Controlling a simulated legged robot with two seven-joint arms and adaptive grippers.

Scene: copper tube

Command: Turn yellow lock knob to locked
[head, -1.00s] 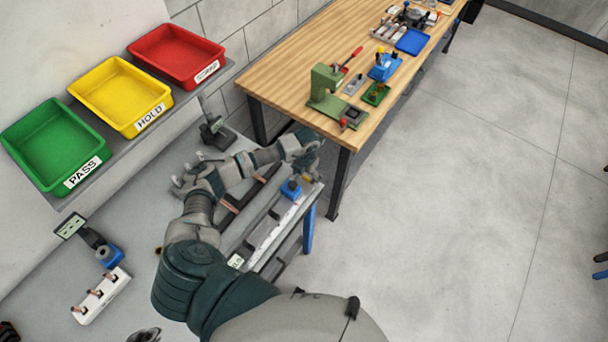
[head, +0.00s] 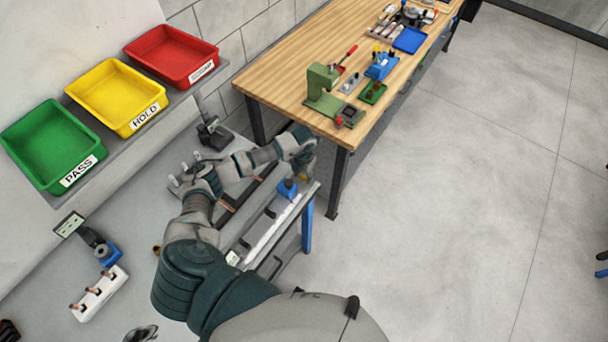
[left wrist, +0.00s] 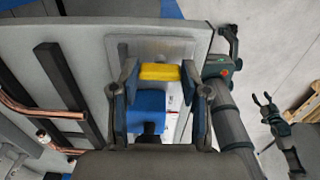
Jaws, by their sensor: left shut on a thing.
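The yellow lock knob (left wrist: 160,72) is a short yellow bar in the left wrist view, lying crosswise above a blue block (left wrist: 146,103) on a pale plate. My left gripper (left wrist: 160,76) has one finger at each end of the knob and is shut on it. In the head view my left gripper (head: 304,170) reaches down at the bench's right end, beside the blue block (head: 288,188). The knob is mostly hidden there. A dark two-pronged piece (left wrist: 268,108) at the right of the left wrist view may be my right gripper; its state is unclear.
Copper tubes (left wrist: 40,108) lie beside dark bars left of the knob. Green (head: 50,145), yellow (head: 117,97) and red (head: 172,55) trays stand on a ledge at the left. A wooden table (head: 285,70) with a green press stands behind. Open floor lies to the right.

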